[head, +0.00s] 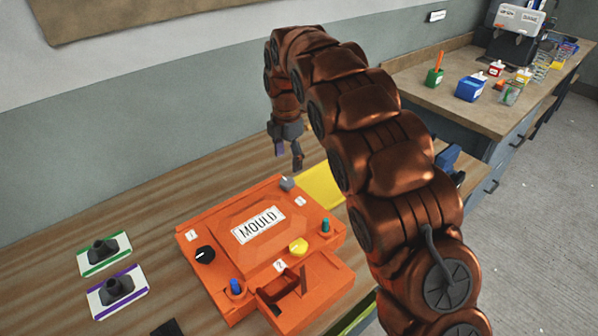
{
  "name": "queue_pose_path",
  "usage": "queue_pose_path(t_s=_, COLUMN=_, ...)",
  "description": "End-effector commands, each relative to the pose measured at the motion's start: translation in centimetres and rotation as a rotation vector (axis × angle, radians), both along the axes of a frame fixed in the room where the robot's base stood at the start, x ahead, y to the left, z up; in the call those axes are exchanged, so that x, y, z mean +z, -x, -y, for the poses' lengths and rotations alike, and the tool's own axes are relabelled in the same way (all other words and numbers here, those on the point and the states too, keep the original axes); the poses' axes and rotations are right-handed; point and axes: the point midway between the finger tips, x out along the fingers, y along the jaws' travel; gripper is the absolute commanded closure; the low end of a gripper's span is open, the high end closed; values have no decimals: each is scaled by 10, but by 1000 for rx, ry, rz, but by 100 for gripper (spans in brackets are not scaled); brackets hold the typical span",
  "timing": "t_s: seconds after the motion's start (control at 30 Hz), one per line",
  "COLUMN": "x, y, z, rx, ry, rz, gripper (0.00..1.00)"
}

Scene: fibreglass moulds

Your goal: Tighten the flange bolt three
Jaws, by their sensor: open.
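An orange mould (230,262) with a white "MOULD" plate lies on the wooden bench. Three knob-like bolt heads show on its flange: a black one (205,254) near a label reading 1, a yellow one (298,246) near a label that looks like 2, and a grey one (287,184) at the far corner. A small label (300,201) near the grey one is too small to read surely. A white line marks the black head. My gripper (289,154) is open and empty, pointing down above the far edge of the mould, near the grey head and apart from it.
A blue peg (236,287) and a teal peg (325,226) stand up from the mould. Two cards with dark fittings, green-edged (104,253) and purple-edged (117,290), lie left. A yellow sheet (322,186) lies behind. My arm hides the bench's right side.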

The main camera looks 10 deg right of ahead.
Motion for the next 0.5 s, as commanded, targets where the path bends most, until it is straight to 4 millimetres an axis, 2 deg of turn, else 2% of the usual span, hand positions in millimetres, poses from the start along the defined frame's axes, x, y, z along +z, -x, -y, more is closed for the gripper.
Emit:
queue_pose_path(t_s=0.27, x=-10, y=-6, z=-15, rx=72, ry=-5, rz=-2, gripper=29)
queue_pose_path(t_s=0.5, x=-36, y=-5, z=-16, rx=71, ry=-4, rz=-4, gripper=29)
